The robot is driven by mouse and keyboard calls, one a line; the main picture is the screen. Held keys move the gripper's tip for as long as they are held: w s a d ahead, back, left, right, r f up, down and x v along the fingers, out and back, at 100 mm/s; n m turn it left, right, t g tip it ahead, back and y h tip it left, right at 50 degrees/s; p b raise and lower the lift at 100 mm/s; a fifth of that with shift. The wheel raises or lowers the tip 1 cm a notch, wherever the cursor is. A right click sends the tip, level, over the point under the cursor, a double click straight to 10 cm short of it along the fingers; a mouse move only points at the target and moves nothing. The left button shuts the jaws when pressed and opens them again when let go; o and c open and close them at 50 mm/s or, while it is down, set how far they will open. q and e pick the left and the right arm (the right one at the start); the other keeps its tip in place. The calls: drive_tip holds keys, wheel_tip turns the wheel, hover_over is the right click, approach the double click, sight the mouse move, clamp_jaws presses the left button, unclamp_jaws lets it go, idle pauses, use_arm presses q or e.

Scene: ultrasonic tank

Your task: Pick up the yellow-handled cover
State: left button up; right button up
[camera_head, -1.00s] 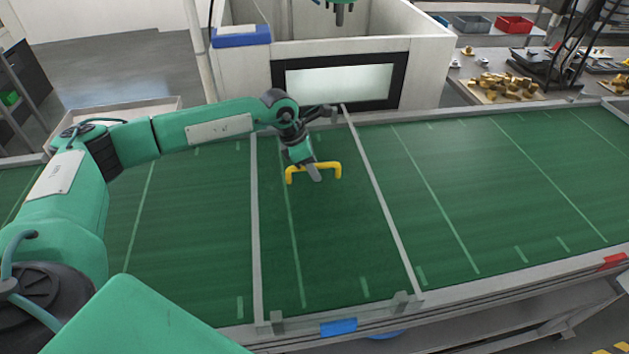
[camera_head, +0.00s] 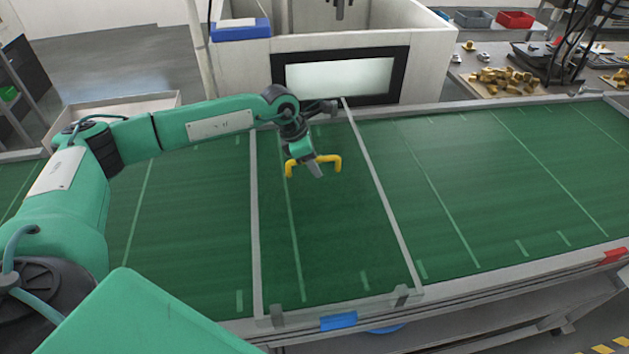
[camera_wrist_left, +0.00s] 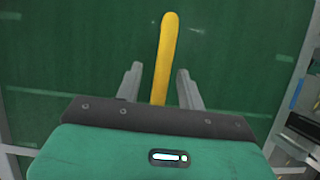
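The cover (camera_head: 340,240) is a clear panel with pale grey side rails. It lies across the green conveyor bed, and its yellow handle (camera_head: 331,161) stands up near its far half. My left gripper (camera_head: 315,170) is at the handle's middle. In the left wrist view the yellow handle (camera_wrist_left: 167,45) runs between the fingers of my left gripper (camera_wrist_left: 160,85). A gap shows on the handle's left side, so the fingers look open around it. The right finger is close to the handle; whether they touch is unclear. My right gripper is not recognisable in any view.
A white tank (camera_head: 430,50) with a dark-framed window stands behind the bed. A blue box (camera_head: 241,31) sits on its left rim. A table with brass parts (camera_head: 505,80) is at the back right. The bed right of the cover is clear.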

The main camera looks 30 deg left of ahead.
use_arm(q)
clamp_jaws()
drive_tip(key=shift+w, duration=0.1)
idle(0.3)
drive_tip(key=shift+r, duration=0.1)
